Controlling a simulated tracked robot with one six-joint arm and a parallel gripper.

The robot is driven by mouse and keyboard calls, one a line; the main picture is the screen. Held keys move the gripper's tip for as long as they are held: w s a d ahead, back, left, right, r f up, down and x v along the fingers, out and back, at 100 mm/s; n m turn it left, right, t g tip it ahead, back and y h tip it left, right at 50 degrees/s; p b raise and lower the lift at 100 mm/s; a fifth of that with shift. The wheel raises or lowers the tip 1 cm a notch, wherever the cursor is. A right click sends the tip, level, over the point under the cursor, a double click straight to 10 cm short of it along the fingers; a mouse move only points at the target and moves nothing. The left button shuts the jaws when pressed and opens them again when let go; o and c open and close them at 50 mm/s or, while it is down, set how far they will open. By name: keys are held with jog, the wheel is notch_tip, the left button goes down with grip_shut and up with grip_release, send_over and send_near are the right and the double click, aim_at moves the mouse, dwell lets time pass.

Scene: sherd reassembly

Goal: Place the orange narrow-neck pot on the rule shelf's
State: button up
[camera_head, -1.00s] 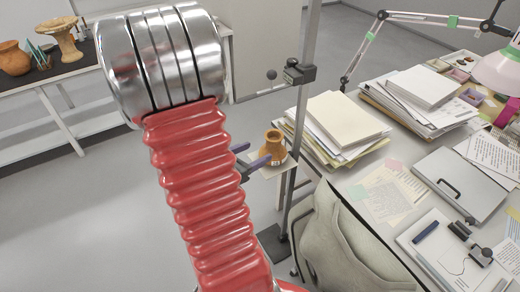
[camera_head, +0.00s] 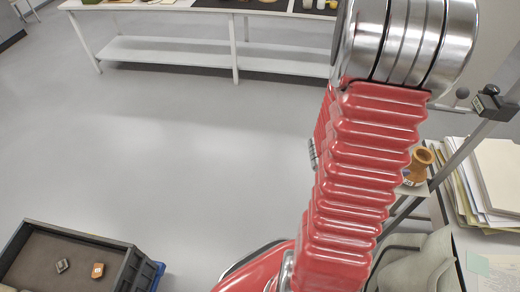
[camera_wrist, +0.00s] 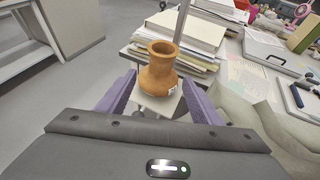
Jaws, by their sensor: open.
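The orange narrow-neck pot (camera_wrist: 160,72) stands upright on a small pale shelf plate (camera_wrist: 146,103) in the wrist view. It has a flared rim, a narrow neck and a small white label on its lower body. My gripper (camera_wrist: 159,82) is open, its purple fingers on either side of the pot, with gaps visible. In the head view the pot (camera_head: 419,163) shows beside my red arm, partly covered, on the shelf plate (camera_head: 414,189) by a grey upright post (camera_head: 455,160). My gripper is hidden there.
A desk with stacked papers (camera_head: 497,172) stands at the right, with a pale draped chair (camera_head: 425,262) before it. A dark crate (camera_head: 105,243) holding two small pieces is at lower left. A long white table (camera_head: 170,8) runs along the back. The floor between is clear.

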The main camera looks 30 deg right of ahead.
jog(key=w+a+r+m+t+y, duration=0.3)
jog(key=w+a+r+m+y, duration=0.1)
jog(key=a, duration=1)
jog(key=w+a+r+m+t+y, duration=0.3)
jog(key=w+a+r+m+y, duration=0.1)
jog(key=a, duration=1)
jog(key=w+a+r+m+t+y, duration=0.4)
jog(key=a+r, duration=0.4)
jog(key=a, duration=0.7)
jog(key=shift+w+m+y, duration=0.4)
jog(key=shift+w+m, duration=0.45)
jog(key=shift+m, duration=0.05)
jog(key=shift+c, duration=0.7)
